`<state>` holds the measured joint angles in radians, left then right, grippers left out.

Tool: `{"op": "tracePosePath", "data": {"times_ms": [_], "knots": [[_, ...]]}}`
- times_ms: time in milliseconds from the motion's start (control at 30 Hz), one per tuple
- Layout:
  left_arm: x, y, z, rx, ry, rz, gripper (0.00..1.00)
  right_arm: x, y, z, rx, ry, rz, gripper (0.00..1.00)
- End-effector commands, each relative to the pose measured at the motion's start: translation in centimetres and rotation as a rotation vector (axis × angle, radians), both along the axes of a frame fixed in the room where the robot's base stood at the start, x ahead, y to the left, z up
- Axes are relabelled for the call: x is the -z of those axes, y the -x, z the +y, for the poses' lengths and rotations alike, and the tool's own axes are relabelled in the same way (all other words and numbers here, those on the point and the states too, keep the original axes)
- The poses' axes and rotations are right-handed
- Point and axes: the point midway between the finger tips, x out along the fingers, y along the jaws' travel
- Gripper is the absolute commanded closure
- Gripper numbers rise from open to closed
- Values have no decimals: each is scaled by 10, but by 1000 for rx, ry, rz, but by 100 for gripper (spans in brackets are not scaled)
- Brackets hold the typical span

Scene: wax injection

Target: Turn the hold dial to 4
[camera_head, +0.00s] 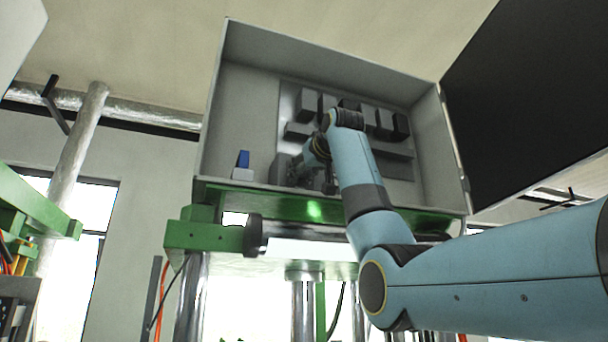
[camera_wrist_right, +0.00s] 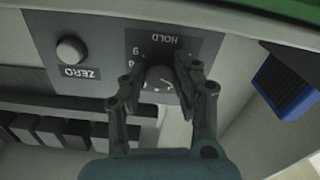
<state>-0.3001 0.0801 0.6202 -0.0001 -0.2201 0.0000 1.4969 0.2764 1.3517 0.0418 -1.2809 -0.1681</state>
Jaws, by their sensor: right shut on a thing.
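The hold dial (camera_wrist_right: 158,78) is a dark round knob on a dark plate (camera_wrist_right: 155,42) marked HOLD. The lettering appears upside down in the right wrist view. A few scale figures show beside the dial, but the setting it points to is too dark and small to read. My right gripper (camera_wrist_right: 160,72) has a finger on each side of the dial and is shut on it. In the head view my right gripper (camera_head: 318,182) is at the bottom of the open grey cabinet, and the dial is hidden there. My left gripper is in neither view.
A ZERO knob (camera_wrist_right: 72,50) sits beside the hold plate. Cabinet walls (camera_head: 212,130) close around my right arm. Several dark blocks (camera_head: 307,105) line the back panel.

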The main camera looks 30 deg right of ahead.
Motion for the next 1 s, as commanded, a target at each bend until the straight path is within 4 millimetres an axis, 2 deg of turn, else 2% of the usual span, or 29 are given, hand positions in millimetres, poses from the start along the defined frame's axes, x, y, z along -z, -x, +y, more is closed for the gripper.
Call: {"op": "tracePosePath", "data": {"times_ms": [500, 1000], "knots": [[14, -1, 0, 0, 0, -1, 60, 0, 0, 0, 0, -430, -105, 100], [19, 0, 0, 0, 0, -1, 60, 0, 0, 0, 0, -601, -146, 100]]}}
